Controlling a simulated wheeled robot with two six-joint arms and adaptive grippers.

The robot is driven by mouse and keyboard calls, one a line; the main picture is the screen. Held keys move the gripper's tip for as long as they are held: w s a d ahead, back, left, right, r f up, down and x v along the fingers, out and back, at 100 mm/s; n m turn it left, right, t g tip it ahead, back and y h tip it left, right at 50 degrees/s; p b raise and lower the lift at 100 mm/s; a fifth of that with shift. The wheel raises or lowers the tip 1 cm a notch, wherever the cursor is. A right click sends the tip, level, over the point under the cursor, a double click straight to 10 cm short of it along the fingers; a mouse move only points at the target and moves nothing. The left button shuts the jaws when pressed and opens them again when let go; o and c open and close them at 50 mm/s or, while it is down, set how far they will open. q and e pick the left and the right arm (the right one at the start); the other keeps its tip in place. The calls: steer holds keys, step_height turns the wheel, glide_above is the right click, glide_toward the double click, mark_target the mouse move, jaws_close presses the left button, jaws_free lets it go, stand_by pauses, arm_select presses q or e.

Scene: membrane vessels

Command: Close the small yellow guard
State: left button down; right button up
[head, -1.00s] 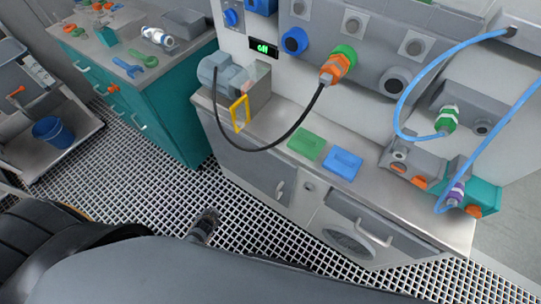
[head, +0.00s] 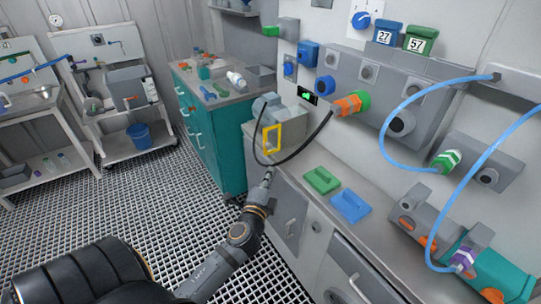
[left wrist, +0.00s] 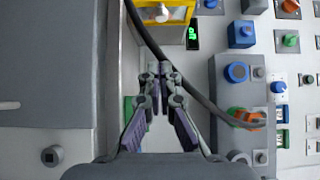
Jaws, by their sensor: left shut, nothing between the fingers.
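The small yellow guard (head: 265,140) is an upright rectangular frame at the front of the grey motor unit (head: 266,104) on the counter's left end. I cannot tell its exact swing angle. In the left wrist view the yellow guard (left wrist: 178,21) is at the top, partly cut off, with a pale knob showing by it. My left gripper (head: 267,177) is below the guard, in front of the counter edge, and apart from it. In the left wrist view my left gripper (left wrist: 157,72) is shut and empty. My right gripper is not in view.
A black cable (head: 300,150) loops from the motor unit to the orange connector (head: 347,105), close beside the guard. Green (head: 321,181) and blue (head: 350,206) blocks lie on the counter. A teal cabinet (head: 207,140) stands to the left. The grid floor is clear.

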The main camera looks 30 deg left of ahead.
mark_target(273, 142)
arm_select(q)
steer(key=w+a+p, duration=0.1)
steer(key=w+a, duration=0.4)
steer(key=w, duration=0.3)
steer(key=shift+a, duration=0.35)
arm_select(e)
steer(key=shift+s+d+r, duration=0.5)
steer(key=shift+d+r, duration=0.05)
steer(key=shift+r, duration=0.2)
arm_select(q)
steer(key=shift+w+f, duration=0.1)
steer(key=shift+f, duration=0.05)
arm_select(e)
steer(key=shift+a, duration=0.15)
